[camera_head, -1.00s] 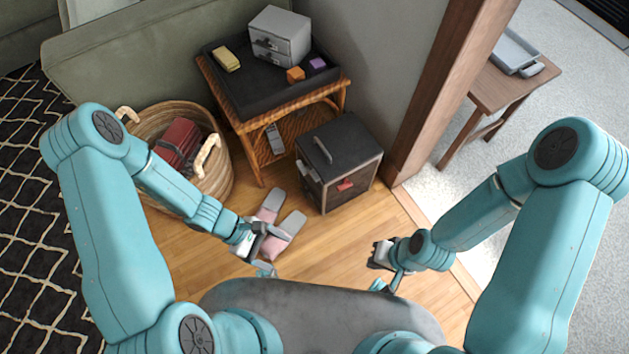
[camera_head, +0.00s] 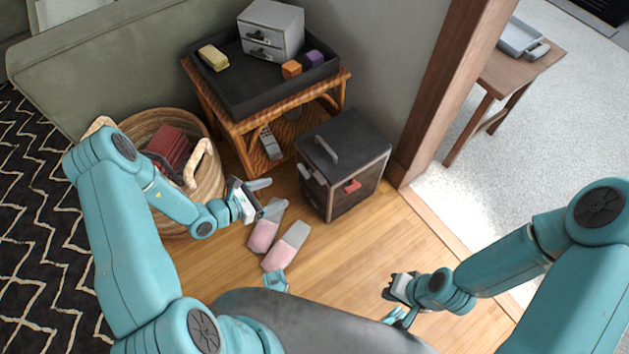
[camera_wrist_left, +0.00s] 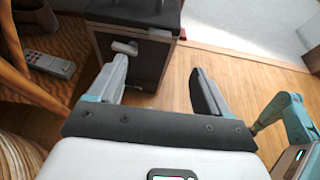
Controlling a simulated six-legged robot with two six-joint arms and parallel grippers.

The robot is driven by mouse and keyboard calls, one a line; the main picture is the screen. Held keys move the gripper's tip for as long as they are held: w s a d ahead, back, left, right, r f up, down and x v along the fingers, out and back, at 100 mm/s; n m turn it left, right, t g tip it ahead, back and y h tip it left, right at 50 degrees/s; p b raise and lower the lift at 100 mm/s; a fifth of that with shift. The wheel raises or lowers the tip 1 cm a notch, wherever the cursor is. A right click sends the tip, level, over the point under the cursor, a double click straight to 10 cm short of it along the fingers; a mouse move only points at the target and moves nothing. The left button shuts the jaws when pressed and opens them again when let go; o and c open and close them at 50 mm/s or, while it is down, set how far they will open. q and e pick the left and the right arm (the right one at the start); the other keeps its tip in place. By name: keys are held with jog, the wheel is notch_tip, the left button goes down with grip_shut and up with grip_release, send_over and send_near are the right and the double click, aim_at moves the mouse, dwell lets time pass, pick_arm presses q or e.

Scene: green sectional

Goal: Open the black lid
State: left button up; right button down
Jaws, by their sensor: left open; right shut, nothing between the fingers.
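The black lid (camera_head: 345,136) tops a small dark box (camera_head: 357,184) on the wood floor, with a grey bar handle (camera_head: 326,149) along its left part. The lid lies flat and closed. The box also shows in the left wrist view (camera_wrist_left: 150,58), with the lid's front part (camera_wrist_left: 135,14) at the top edge. My left gripper (camera_head: 262,190) is open and empty, left of the box and apart from it; its two fingers (camera_wrist_left: 158,88) point toward the box front in the left wrist view. My right gripper (camera_head: 392,303) is shut and empty, low over the floor in front of the box.
A wicker basket (camera_head: 209,180) with a dark red item stands left. A wicker side table (camera_head: 240,135) holds a black tray (camera_head: 262,98) with a grey drawer unit (camera_head: 271,30) and small blocks. Slippers (camera_head: 287,247) lie on the floor before the box. A wooden post (camera_head: 440,90) stands right of it.

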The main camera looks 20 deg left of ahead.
aim_at(320, 177)
pick_arm(q)
jog(key=b+x, duration=0.2)
jog(key=x, duration=0.5)
jog(key=b+x, duration=0.2)
jog(key=x, duration=0.5)
jog(key=shift+f, duration=0.25)
jog(key=shift+w+d+f+b, duration=0.1)
jog(key=shift+w+d+b, duration=0.2)
jog(key=shift+w+d, duration=0.15)
